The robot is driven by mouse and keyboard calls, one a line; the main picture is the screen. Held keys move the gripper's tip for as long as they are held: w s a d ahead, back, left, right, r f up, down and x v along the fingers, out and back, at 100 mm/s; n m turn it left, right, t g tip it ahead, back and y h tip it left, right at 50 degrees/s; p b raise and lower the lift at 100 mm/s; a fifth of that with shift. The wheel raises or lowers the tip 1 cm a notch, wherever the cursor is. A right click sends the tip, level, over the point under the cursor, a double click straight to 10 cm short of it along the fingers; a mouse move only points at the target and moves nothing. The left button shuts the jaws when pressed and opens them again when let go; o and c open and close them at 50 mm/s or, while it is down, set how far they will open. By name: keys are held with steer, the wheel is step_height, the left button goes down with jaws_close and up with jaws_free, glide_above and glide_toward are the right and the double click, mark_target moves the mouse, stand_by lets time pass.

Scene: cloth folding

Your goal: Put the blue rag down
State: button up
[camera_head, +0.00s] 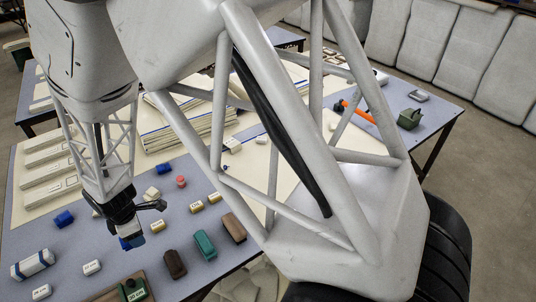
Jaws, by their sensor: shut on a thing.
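My gripper (126,236) hangs above the blue-grey table at the left of the head view, its jaws pointing down. It is shut on a small blue rag (132,243), which shows just below the dark fingers. The rag is small in this view, and I cannot tell whether it touches the table. Another blue item (64,218) lies on the table to the left of my gripper, and a further blue item (163,167) lies behind it.
The table (120,262) holds several small labelled blocks, a white-and-blue roll (33,264), a brown block (174,264) and a teal block (205,245). Stacked boards (185,125) stand at the back. Clear patches lie between the items. My arm hides much of the right side.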

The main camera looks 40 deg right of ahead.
steer(key=shift+r, duration=0.75)
steer(key=shift+d+r, duration=0.25)
steer(key=w+d+m, duration=0.2)
steer(key=d+m, duration=0.2)
steer(key=d, duration=1.6)
steer(key=s+d+m, duration=0.2)
steer(key=s+d, duration=0.2)
steer(key=d, duration=0.6)
steer(key=s+d+m, duration=0.3)
steer(key=d, duration=0.8)
steer(key=shift+s+a+f, duration=0.15)
steer(key=shift+f, duration=2.4)
steer(key=w+d, duration=0.2)
steer(key=w, duration=0.3)
steer(key=w+d+f, duration=0.1)
steer(key=w+d, duration=0.1)
steer(key=w, duration=0.3)
steer(key=w+d, duration=0.2)
steer(key=w, duration=0.2)
steer(key=shift+w+f, duration=0.3)
steer(key=shift+w, duration=0.1)
